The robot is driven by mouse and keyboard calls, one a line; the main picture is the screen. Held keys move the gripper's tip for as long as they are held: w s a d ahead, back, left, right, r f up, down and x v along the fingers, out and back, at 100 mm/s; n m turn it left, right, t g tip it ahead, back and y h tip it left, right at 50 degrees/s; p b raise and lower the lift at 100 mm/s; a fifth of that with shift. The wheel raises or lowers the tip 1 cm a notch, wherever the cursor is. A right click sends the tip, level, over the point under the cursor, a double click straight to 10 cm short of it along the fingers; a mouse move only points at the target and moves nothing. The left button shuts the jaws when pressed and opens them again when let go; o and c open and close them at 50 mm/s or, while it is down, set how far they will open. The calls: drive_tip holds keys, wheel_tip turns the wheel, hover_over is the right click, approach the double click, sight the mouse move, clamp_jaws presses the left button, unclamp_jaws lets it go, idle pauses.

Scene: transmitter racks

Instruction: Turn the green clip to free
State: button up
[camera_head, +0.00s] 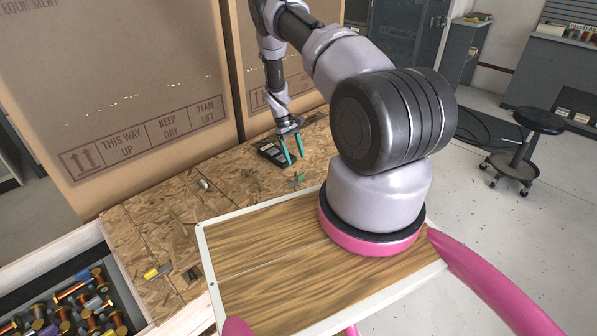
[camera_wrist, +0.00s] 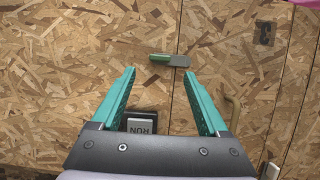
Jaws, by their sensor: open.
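A small clip with a green part and a grey part (camera_wrist: 161,58) lies on the chipboard surface in the wrist view, just beyond my fingertips. A small greenish piece (camera_head: 297,181) on the board in the head view seems to be the same clip, but it is too small to be sure. My gripper (camera_wrist: 159,73) has two teal fingers, spread apart with nothing between the tips. In the head view my gripper (camera_head: 295,161) points down over the board, and the clip is apart from it. A dark device with a light plate reading "RUN" (camera_wrist: 141,126) shows between the finger bases.
Tall cardboard boxes (camera_head: 110,80) stand along the board's back edge. A yellow-handled item (camera_head: 157,271) lies at the front left, near a crate of spools (camera_head: 70,310). A tan curved piece (camera_wrist: 232,110) lies right of my fingers. Board around the clip is mostly clear.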

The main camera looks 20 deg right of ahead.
sight(301, 174)
drive_tip(key=x, duration=0.7)
drive_tip(key=shift+f, duration=0.2)
clamp_jaws()
